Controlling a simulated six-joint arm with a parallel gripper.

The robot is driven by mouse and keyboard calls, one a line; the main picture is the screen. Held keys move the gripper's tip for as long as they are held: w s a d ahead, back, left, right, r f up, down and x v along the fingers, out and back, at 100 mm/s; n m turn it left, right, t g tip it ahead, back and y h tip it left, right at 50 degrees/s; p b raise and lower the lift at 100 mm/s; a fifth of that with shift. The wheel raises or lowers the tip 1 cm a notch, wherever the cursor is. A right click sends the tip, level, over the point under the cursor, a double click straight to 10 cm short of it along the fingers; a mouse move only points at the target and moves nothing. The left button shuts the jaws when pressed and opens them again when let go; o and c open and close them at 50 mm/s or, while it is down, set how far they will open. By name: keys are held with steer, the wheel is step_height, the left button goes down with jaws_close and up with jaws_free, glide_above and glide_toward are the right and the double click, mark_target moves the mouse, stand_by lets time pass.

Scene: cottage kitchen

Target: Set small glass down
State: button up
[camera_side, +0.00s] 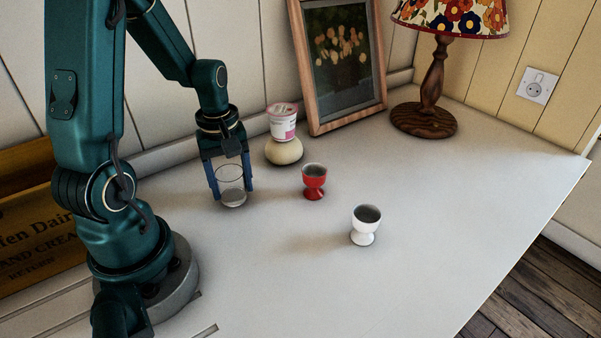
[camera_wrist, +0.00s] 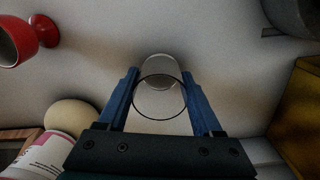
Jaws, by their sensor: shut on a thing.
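The small clear glass (camera_side: 233,195) is upright between the blue fingers of my gripper (camera_side: 230,182), low over the white tabletop (camera_side: 290,290). In the wrist view the glass (camera_wrist: 160,72) shows its round rim between my gripper's two fingers (camera_wrist: 161,95). My gripper is shut on the glass from both sides. I cannot tell for certain whether the base of the glass touches the table.
A red egg cup (camera_side: 314,184) and a white egg cup (camera_side: 364,228) stand to the right. Behind are a pink-and-white tub (camera_side: 283,124) on a cream rounded object (camera_side: 284,151), a framed picture (camera_side: 341,60) and a lamp (camera_side: 432,85). The front tabletop is clear.

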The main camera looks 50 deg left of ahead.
steer(key=o, duration=1.5)
steer(key=shift+f, duration=0.1)
step_height(320, 180, up, 12)
steer(key=s+d+m+t, duration=0.1)
steer(key=d+m, duration=0.3)
steer(key=m, duration=0.1)
steer(key=s+d+r+m+t, duration=0.1)
steer(key=d+m+t, duration=0.1)
steer(key=d+m, duration=0.3)
steer(key=s+d+r+m+t, duration=0.1)
steer(key=d+m+t, duration=0.1)
steer(key=d+m, duration=0.2)
steer(key=shift+s+d+r+m, duration=0.25)
steer(key=shift+m, duration=0.25)
